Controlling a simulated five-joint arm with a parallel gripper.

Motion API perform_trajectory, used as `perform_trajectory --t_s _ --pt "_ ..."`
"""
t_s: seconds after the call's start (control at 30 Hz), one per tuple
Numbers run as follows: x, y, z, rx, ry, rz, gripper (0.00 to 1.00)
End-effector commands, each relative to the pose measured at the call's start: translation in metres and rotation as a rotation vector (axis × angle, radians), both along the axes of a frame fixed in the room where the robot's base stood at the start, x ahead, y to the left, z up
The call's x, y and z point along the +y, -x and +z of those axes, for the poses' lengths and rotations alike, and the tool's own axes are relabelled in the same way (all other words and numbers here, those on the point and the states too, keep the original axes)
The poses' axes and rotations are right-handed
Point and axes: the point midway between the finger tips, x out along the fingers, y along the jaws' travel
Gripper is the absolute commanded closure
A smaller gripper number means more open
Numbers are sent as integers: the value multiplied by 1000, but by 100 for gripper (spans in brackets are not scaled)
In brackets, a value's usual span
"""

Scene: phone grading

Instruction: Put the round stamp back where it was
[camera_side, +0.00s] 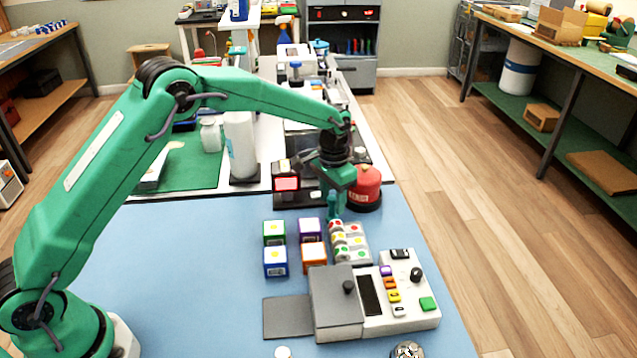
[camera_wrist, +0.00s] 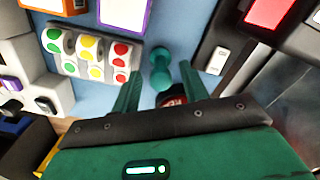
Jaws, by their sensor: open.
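The round stamp appears to be the small teal piece (camera_wrist: 160,72) with rounded ends in the wrist view. It sits on the blue mat between my two fingers, with a gap on each side. My gripper (camera_wrist: 160,80) is open around it, and the fingers seem not to touch it. In the side view my gripper (camera_side: 336,196) is low, just behind the sticker dispenser (camera_side: 350,242). There the teal of the stamp blends with the teal fingers, so I cannot separate them clearly. The dispenser with green, yellow and red dots also shows in the wrist view (camera_wrist: 92,55).
A red canister (camera_side: 366,185) stands close behind my gripper on the right. Several coloured boxes (camera_side: 275,262) lie left of the dispenser. A grey and white machine (camera_side: 337,300) with buttons is in front. The blue mat (camera_side: 200,270) is clear at left.

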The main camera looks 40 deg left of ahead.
Motion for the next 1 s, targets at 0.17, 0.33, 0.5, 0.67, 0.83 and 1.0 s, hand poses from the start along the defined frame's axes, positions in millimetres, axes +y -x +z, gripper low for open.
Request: perform_trajectory --t_s 0.17,0.33,0.5,0.67,0.83,1.0 --pt "0 0 9 -2 1 0 56" --pt "0 -1 27 -4 1 0 56" --pt "1 -1 54 -5 0 0 56" --pt "1 -1 81 -5 0 0 56" --pt "1 0 104 -3 1 0 56" --pt "2 0 118 -2 1 0 56"
